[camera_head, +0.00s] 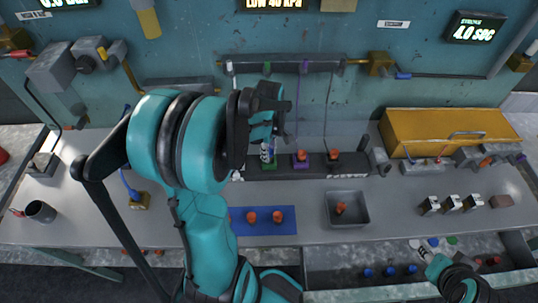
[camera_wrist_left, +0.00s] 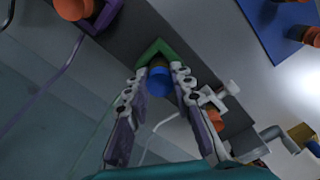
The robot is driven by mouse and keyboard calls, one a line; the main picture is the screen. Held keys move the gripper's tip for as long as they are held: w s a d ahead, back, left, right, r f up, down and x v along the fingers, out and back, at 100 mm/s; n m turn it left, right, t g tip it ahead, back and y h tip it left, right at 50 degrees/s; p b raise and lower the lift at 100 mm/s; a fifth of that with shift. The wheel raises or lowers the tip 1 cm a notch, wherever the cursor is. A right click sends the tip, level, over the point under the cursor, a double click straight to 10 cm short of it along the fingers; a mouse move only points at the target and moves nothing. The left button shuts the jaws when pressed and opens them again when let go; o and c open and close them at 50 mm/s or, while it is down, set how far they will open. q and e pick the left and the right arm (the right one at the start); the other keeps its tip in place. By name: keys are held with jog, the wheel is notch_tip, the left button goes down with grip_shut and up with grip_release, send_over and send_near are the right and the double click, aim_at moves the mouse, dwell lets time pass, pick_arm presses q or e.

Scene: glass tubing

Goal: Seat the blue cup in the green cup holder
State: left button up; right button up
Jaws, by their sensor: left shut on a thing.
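The blue cup (camera_wrist_left: 159,84) sits between the fingertips of my left gripper (camera_wrist_left: 158,78), which is shut on it. The green cup holder (camera_wrist_left: 152,48) is an angular green bracket just beyond the cup in the left wrist view. In the head view my left gripper (camera_head: 267,148) points down at the green holder (camera_head: 269,164) on the dark rack. The fingers hide most of the cup there, and I cannot tell whether it touches the holder. My right arm shows at the bottom right; its fingertips are unclear.
A purple holder (camera_head: 301,161) with an orange-red cup stands right of the green one. Another orange-red cup (camera_head: 334,155) is farther along the dark rack (camera_head: 310,171). A blue mat (camera_head: 262,228) and a grey tray (camera_head: 347,222) lie in front. A yellow case (camera_head: 450,125) stands behind.

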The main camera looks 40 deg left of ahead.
pick_arm(q)
jog(key=shift+f, duration=0.5)
jog(key=shift+f, duration=0.15)
jog(key=o, duration=0.9)
jog(key=shift+o, duration=0.2)
